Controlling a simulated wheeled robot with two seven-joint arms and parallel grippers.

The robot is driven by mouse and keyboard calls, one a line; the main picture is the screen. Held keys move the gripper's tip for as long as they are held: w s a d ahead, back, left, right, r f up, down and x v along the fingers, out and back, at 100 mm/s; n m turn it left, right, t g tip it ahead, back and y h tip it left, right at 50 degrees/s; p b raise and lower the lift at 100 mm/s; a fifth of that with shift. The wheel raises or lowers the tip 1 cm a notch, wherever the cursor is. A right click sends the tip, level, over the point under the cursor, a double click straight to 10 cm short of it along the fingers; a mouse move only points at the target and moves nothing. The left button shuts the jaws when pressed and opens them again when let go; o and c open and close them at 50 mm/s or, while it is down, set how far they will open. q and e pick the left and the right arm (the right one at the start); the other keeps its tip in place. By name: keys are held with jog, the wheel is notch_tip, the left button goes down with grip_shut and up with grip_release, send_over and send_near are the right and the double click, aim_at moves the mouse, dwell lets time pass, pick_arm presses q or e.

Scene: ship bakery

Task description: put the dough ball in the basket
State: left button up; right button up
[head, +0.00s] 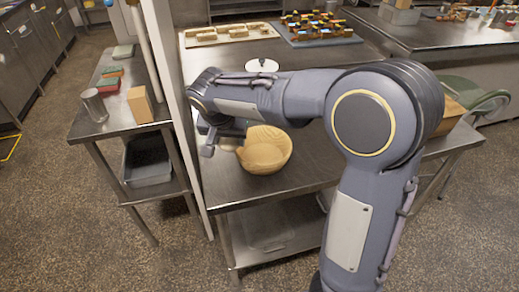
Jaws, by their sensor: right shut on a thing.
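The basket (268,158), a round tan bowl shape, stands on the steel table near its front left. My right arm reaches across from the right, and my right gripper (216,143) is at the basket's left side, pointing down. It is shut on the dough ball (229,144), of which only a small pale piece shows between the gripper and the basket's rim. The arm hides most of the ball, and I cannot tell whether it touches the rim. My left gripper is out of view.
The steel table (225,185) has bare room in front of the basket. A white round object (262,65) is behind my arm. Trays (235,34) of pieces lie at the back. A pale post (180,110) and a side table (112,122) stand left.

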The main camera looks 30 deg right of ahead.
jog(key=d+f, duration=0.3)
jog(key=d, duration=0.4)
jog(key=p, duration=0.1)
send_over(263, 156)
jog(key=s+a, duration=0.1)
jog(key=f, duration=0.5)
jog(key=shift+s+a, duration=0.2)
jog(key=shift+d+f, duration=0.15)
jog(key=shift+f, duration=0.8)
jog(key=shift+d+f, duration=0.1)
jog(key=shift+f, duration=0.85)
jog(key=shift+f, duration=0.15)
jog(key=o, duration=1)
